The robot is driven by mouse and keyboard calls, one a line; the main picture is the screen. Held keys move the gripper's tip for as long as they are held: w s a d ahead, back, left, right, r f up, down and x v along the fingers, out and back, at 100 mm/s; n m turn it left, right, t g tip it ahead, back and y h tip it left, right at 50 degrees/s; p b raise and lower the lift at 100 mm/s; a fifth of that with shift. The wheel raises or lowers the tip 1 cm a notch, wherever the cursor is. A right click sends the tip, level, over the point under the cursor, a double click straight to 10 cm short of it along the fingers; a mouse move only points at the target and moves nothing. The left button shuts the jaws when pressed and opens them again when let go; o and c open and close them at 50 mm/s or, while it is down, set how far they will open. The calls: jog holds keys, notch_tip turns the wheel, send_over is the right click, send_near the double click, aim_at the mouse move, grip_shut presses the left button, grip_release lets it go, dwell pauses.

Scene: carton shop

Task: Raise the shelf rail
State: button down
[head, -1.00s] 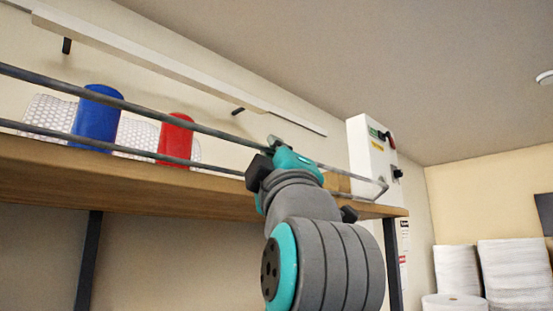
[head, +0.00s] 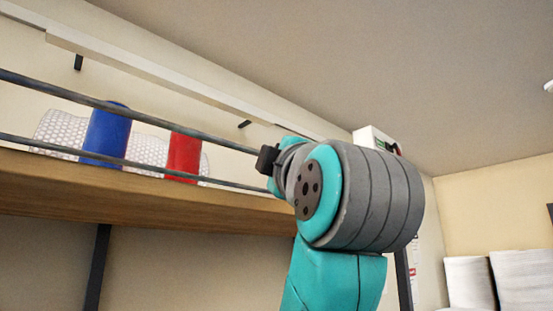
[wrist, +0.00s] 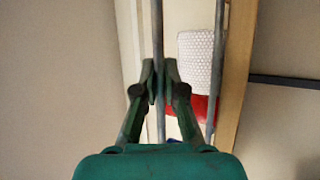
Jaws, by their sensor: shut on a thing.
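The shelf rail is a grey metal frame with an upper bar (head: 190,131) and a lower bar (head: 60,148). It runs along the front edge of the wooden shelf (head: 130,192), in front of a blue cylinder and a red one. My gripper (wrist: 158,86) is shut on the upper bar of the rail in the wrist view, one finger on each side. The lower bar (wrist: 217,75) is apart from it, to the right. In the head view my arm hides the fingertips and the rail's right end.
A blue cylinder (head: 106,135), a red cylinder (head: 183,157) and bubble wrap (head: 60,131) sit behind the rail. A white strip (head: 165,82) runs along the wall above. A control box (head: 372,137) is partly hidden beyond my arm. White rolls (head: 520,280) stand at the lower right.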

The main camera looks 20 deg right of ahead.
jog(key=c, duration=1.2)
grip_release()
jog(key=shift+c, duration=0.2)
jog(key=v, duration=1.2)
jog(key=shift+w+f, duration=0.15)
